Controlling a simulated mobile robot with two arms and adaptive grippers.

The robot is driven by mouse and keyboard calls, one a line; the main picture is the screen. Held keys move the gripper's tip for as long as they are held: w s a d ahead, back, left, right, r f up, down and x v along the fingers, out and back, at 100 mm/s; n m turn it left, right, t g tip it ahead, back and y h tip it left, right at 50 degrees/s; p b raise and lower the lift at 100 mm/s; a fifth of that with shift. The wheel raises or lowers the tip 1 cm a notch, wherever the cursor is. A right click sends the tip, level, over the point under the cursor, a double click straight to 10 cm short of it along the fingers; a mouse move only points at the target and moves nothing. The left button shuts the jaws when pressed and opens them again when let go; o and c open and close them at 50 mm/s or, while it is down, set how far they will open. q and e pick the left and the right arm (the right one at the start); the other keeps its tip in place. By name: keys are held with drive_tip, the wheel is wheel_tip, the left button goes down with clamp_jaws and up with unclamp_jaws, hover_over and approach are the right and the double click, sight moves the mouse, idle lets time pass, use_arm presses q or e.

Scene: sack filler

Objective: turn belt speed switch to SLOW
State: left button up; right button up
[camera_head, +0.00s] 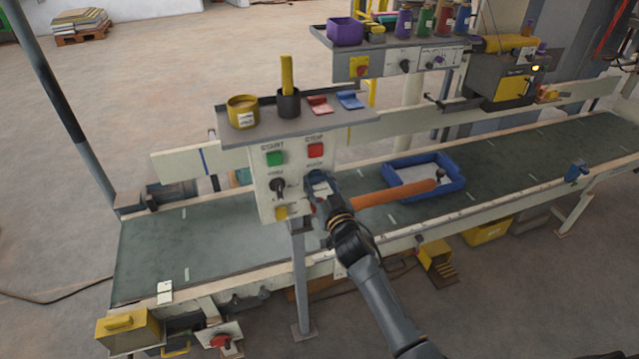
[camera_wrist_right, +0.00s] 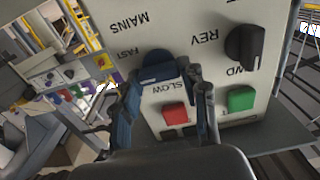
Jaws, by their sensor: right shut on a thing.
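The control panel (camera_head: 265,190) stands on a post in front of the belt, with START and STOP labels. In the right wrist view its white face (camera_wrist_right: 215,75) appears upside down. The belt speed switch (camera_wrist_right: 160,66) is a dark blue knob between the FAST and SLOW labels. My right gripper (camera_wrist_right: 165,78) is shut on it, a finger on each side; the fingers partly cover the knob, and its exact setting is hard to read. In the head view my right gripper (camera_head: 318,186) covers the panel's right side. My left gripper is out of view.
A black REV/FWD knob (camera_wrist_right: 245,47), a red button (camera_wrist_right: 175,113) and a green button (camera_wrist_right: 241,99) sit close to the fingers. A shelf (camera_head: 300,123) with cups tops the panel. A blue tray (camera_head: 398,165) and an orange bar-like thing (camera_head: 385,194) lie to the right.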

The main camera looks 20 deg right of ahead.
drive_tip(key=shift+n, duration=0.3)
drive_tip(key=n+b, duration=0.1)
drive_tip(key=n, duration=0.2)
drive_tip(key=shift+a+f, duration=0.1)
drive_tip(key=n, duration=0.5)
drive_tip(key=shift+b, duration=0.3)
drive_tip(key=n, duration=0.4)
drive_tip(key=shift+a+n, duration=0.1)
drive_tip(key=shift+n, duration=0.2)
drive_tip(key=shift+f+n+b, duration=0.15)
drive_tip(key=shift+n+b, duration=0.15)
drive_tip(key=shift+n, duration=2)
drive_tip(key=o, duration=1.1)
drive_tip(key=shift+o, duration=0.2)
